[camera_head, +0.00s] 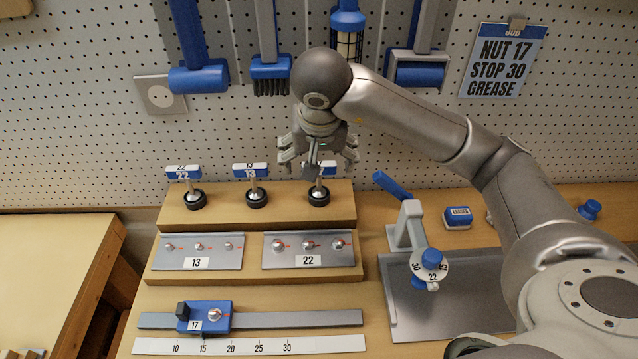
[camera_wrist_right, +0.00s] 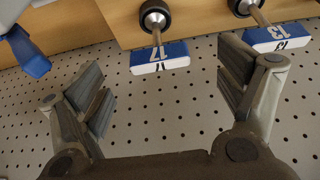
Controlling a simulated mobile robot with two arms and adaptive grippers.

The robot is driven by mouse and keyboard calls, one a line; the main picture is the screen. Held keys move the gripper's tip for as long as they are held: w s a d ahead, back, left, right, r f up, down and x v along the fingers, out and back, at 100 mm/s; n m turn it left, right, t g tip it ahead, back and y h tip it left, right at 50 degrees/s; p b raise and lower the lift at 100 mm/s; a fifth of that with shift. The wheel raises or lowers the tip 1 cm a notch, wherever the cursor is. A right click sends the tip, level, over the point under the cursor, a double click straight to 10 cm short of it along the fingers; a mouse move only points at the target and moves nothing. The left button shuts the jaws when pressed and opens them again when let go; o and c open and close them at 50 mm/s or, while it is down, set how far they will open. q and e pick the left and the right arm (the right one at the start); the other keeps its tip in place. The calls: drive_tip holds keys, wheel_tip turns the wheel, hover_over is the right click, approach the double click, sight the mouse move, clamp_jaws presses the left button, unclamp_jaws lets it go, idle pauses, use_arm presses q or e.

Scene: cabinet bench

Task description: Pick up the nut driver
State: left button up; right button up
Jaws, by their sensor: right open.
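Three nut drivers stand upright in a row on the wooden rack (camera_head: 240,216). Their blue-and-white tags read 22 on the left driver (camera_head: 183,174), 13 on the middle driver (camera_head: 250,172) and 17 on the right driver (camera_head: 329,168). My right gripper (camera_head: 318,160) is open and empty, just above the 17 driver and partly hiding it. In the right wrist view, the 17 tag (camera_wrist_right: 160,57) shows in the gap between the open fingers (camera_wrist_right: 165,85), apart from both. The 13 tag (camera_wrist_right: 277,38) is beside the right finger. My left gripper is not in view.
A job card (camera_head: 503,60) reads NUT 17, STOP 30, GREASE. Brushes and other tools hang on the pegboard behind the rack. Plates marked 13 (camera_head: 197,263) and 22 (camera_head: 308,261), and a slider marked 17 (camera_head: 195,325), lie in front. A dial fixture (camera_head: 431,262) stands right.

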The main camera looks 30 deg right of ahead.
sight(319, 181)
drive_tip(key=x, duration=0.2)
drive_tip(key=p+x, duration=0.1)
drive_tip(key=x, duration=0.2)
drive_tip(key=shift+w+d+f+p, duration=0.1)
drive_tip(key=shift+w+d+p, duration=0.25)
drive_tip(key=shift+d, duration=0.05)
drive_tip(key=shift+w+d+f, duration=0.1)
drive_tip(key=shift+w+f, duration=0.1)
drive_tip(key=shift+f, duration=0.25)
drive_tip(key=shift+c, duration=1)
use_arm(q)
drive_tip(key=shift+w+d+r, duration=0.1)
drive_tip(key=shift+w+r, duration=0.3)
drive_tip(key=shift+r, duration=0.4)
use_arm(e)
drive_tip(key=c, duration=1)
drive_tip(key=shift+r, duration=0.1)
